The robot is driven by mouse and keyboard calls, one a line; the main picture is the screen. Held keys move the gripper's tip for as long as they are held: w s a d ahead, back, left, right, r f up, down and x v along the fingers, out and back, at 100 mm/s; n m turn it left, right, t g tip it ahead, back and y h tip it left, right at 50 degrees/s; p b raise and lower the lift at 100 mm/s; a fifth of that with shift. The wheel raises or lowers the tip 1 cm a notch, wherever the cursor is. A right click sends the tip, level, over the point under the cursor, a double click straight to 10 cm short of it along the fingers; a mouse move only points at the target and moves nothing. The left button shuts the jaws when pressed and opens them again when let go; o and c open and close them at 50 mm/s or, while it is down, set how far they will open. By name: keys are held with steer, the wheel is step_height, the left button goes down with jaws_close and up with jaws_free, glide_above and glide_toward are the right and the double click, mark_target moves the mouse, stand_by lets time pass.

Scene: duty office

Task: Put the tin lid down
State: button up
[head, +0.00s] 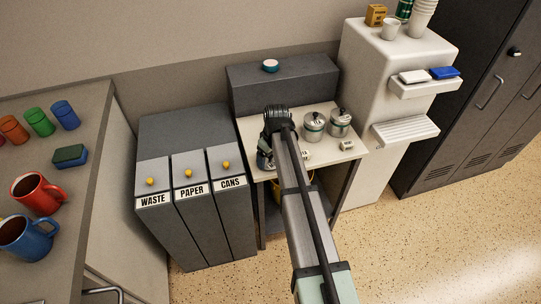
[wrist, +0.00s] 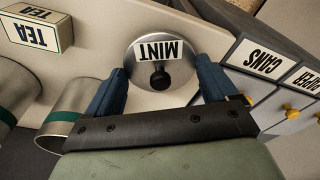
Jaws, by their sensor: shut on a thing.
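The tin lid (wrist: 146,76) is a round metal disc with a black knob, in the wrist view. A white MINT label (wrist: 158,55) shows across its upper part, upside down. My gripper (wrist: 160,70) has its blue fingers at both sides of the lid and is shut on it. In the head view my gripper (head: 266,158) is low at the left front of the small table (head: 245,135), and my arm hides most of the lid. I cannot tell whether the lid touches the tabletop. Two lidded metal tins (head: 314,127) (head: 340,123) stand to the right.
In the wrist view a green-banded tin (wrist: 68,118) is close to the left finger, near a TEA card (wrist: 38,28). Bins marked WASTE, PAPER and CANS (head: 229,185) stand left of the table. A grey box (head: 300,85) is behind, a white dispenser (head: 370,80) to the right.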

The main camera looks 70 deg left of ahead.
mark_target(273, 162)
steer(key=o, duration=0.8)
steer(key=shift+f, duration=0.1)
step_height(273, 162, up, 12)
steer(key=d, duration=0.1)
steer(key=shift+w+d, duration=0.15)
steer(key=shift+w, duration=0.2)
